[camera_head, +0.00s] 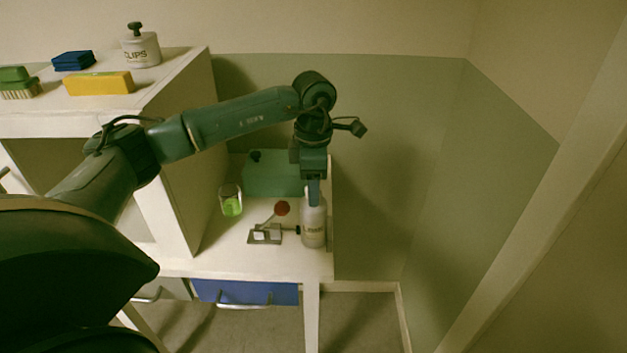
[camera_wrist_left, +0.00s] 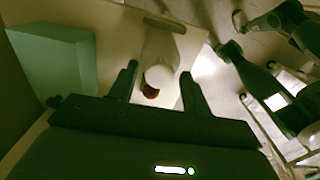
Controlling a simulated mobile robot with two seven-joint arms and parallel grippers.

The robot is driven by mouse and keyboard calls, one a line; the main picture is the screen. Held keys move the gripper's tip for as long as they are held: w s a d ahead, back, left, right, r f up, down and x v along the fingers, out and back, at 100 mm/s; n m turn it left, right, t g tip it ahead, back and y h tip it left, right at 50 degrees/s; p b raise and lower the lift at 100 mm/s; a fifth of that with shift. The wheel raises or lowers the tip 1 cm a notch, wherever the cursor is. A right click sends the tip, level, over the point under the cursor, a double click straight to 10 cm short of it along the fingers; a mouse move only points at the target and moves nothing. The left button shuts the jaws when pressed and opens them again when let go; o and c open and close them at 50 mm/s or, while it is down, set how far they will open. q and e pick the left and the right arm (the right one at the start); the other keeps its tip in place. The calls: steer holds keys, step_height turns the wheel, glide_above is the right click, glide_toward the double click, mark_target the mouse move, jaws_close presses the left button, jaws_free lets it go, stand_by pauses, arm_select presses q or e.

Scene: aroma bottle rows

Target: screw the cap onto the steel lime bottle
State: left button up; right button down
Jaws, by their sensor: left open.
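The light grey steel bottle (camera_head: 314,228) with a label stands upright near the right edge of the white worktop. My left gripper (camera_head: 313,192) points straight down directly above its top. In the left wrist view the open fingers (camera_wrist_left: 160,85) are on either side of the pale bottle (camera_wrist_left: 163,52), seen from above. A small dark red-brown round patch (camera_wrist_left: 151,92) shows at its near end; I cannot tell if it is a cap or the mouth. Contact between fingers and bottle is not clear.
Left of the bottle stand a metal bracket (camera_head: 265,237), a red disc (camera_head: 282,208) and a glass with green content (camera_head: 231,203). A teal box (camera_head: 270,175) is behind. A tall white shelf (camera_head: 185,150) bounds the left. Open floor lies to the right.

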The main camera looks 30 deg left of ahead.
arm_select(q)
steer(key=n, duration=0.4)
steer(key=shift+r+n+p, duration=0.1)
steer(key=shift+n+p, duration=0.3)
steer(key=n, duration=0.4)
steer(key=shift+p, duration=0.3)
steer(key=shift+c, duration=0.6)
steer(key=c, duration=0.7)
